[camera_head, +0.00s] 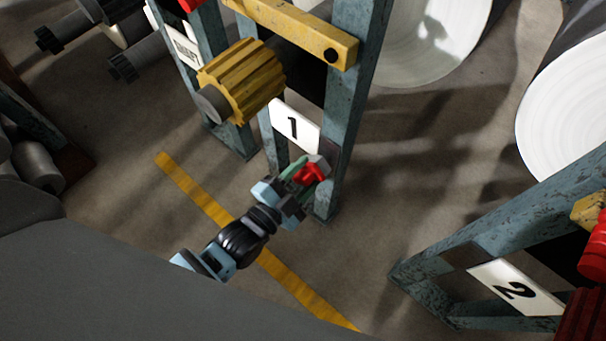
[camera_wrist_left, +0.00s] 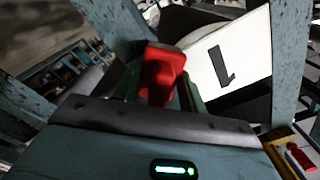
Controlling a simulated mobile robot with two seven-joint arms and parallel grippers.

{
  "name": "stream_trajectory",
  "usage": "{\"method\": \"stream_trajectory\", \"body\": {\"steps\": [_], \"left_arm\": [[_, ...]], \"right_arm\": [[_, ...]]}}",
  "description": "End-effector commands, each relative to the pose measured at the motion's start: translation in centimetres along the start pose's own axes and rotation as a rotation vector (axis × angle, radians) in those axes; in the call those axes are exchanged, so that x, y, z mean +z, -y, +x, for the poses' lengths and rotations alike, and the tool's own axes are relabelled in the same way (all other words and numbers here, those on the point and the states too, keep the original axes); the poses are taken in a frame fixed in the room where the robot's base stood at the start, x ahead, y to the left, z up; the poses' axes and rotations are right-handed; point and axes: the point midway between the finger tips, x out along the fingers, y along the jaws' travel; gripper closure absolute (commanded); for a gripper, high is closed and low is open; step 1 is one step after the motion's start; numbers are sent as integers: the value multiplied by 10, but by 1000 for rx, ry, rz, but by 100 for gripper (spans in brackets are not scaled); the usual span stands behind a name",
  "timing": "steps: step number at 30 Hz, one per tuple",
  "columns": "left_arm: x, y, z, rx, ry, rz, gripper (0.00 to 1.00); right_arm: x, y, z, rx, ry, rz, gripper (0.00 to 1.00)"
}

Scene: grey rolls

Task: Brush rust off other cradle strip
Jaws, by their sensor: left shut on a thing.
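My left gripper (camera_head: 300,175) is at the stand with sign 1, close to its right-hand post. It is shut on a red block-shaped thing (camera_head: 313,173), possibly the brush handle. In the left wrist view the red thing (camera_wrist_left: 163,75) stands between green fingers. Bristles cannot be made out. A dark brownish patch (camera_head: 329,158) shows on the post just beyond the gripper; a similar patch (camera_head: 461,256) is on the stand with sign 2. I cannot tell whether either is a cradle strip. Whether the red thing touches the post is unclear. My right gripper is out of view.
The white sign 1 (camera_head: 293,126) hangs just above the gripper and also shows in the left wrist view (camera_wrist_left: 228,68). A yellow ribbed roller (camera_head: 240,80) and yellow bar (camera_head: 300,32) are above. Sign 2 (camera_head: 515,289) is at lower right. Large pale rolls (camera_head: 565,120) stand behind.

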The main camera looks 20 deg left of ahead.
Motion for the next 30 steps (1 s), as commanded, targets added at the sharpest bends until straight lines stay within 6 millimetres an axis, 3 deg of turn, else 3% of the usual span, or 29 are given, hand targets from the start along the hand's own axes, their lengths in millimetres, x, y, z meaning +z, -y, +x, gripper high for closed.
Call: {"method": "stream_trajectory", "body": {"steps": [11,21,30], "left_arm": [[-10,-7,0,-2,-2,-3,77],[-27,-26,-1,-1,-1,-2,77],[-31,-28,1,-1,-2,-2,77]], "right_arm": [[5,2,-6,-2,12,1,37],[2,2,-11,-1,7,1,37],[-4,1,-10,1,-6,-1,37]]}}
